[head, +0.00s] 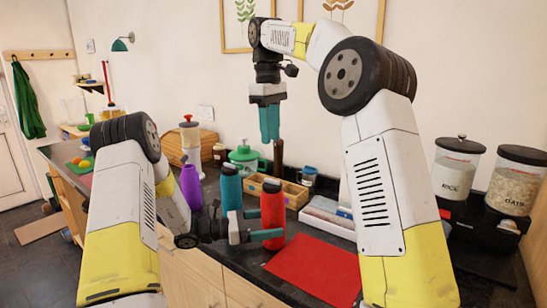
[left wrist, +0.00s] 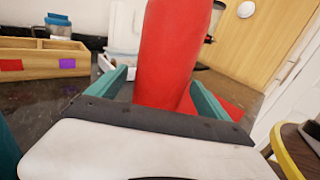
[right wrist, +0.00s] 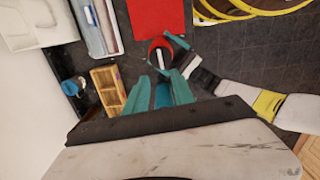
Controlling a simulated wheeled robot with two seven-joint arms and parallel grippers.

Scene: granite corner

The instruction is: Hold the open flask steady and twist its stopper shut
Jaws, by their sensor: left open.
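The red flask (head: 272,208) stands upright on the dark counter and fills the middle of the left wrist view (left wrist: 172,55). My left gripper (head: 268,226) is open, with one finger on each side of the flask's body. I cannot tell whether the fingers touch it.
A teal flask (head: 230,190) and a purple flask (head: 190,186) stand left of the red one. A wooden compartment box (head: 294,194) lies behind. A red mat (head: 318,270) lies to the right. Grain dispensers (head: 456,170) stand far right.

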